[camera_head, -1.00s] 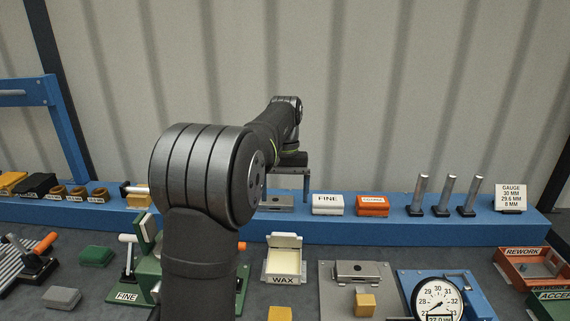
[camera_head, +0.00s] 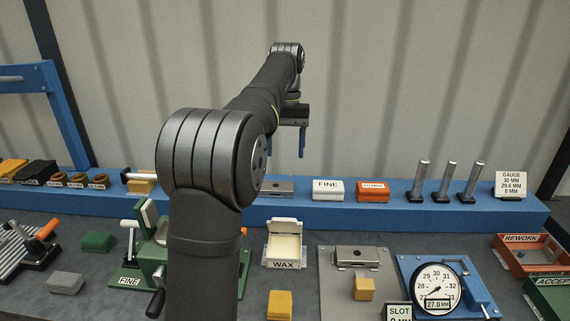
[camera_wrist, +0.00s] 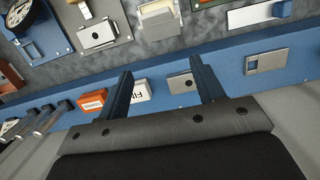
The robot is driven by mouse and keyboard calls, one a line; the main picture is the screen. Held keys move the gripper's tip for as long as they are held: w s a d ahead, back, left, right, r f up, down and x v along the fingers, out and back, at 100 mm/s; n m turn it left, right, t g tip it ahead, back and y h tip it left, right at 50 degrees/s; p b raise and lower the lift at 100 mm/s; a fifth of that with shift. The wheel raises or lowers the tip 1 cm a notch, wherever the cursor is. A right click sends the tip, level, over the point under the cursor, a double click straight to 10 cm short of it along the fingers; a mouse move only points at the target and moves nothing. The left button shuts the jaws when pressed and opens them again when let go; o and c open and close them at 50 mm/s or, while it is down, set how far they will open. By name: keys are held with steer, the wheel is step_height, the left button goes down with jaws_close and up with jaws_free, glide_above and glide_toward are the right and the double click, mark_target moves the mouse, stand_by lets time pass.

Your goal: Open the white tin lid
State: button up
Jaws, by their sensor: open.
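The white tin labelled WAX (camera_head: 284,264) sits on the dark bench in front of the blue ledge. Its white lid (camera_head: 285,226) stands raised along the back edge, and the cream inside shows. The tin also shows at the top of the wrist view (camera_wrist: 160,24), upside down. My gripper (camera_head: 288,152) is open and empty, up in the air above and behind the blue ledge, well clear of the tin. In the wrist view both fingers (camera_wrist: 160,68) are spread apart with nothing between them but the ledge and bench beyond.
The blue ledge (camera_head: 330,213) carries a white FINE block (camera_head: 328,190), an orange block (camera_head: 373,191), a grey plate (camera_head: 278,187) and upright pins (camera_head: 447,180). A yellow block (camera_head: 280,305) lies before the tin. A green vise (camera_head: 150,255) and a dial gauge (camera_head: 436,287) flank it.

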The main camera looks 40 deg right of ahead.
steer(key=shift+s+a+f+m, duration=0.15)
steer(key=shift+a+f+m, duration=0.05)
steer(key=shift+m, duration=0.4)
steer(key=c, duration=0.3)
steer(key=m+t, duration=0.1)
steer(key=m, duration=0.1)
steer(key=a+f+m+t, duration=0.1)
steer(key=m, duration=0.1)
steer(key=s+a+f+m+t, duration=0.1)
steer(key=shift+a+f+m+h, duration=0.15)
steer(key=shift+a+m+h, duration=0.05)
steer(key=shift+m+h, duration=0.2)
jaws_close()
steer(key=s+a+f+m+t+h, duration=0.2)
steer(key=s+a+f+m+h, duration=0.35)
steer(key=m, duration=0.85)
steer(key=s+a+f+m+t+h, duration=0.25)
steer(key=s+a+f+m, duration=0.45)
steer(key=m, duration=0.8)
glide_toward(285, 226)
steer(key=shift+w+d+f+y, duration=0.2)
steer(key=shift+d+f, duration=0.2)
steer(key=shift+f, duration=0.05)
steer(key=shift+w+d+f+y, duration=0.2)
steer(key=shift+d+f, duration=0.2)
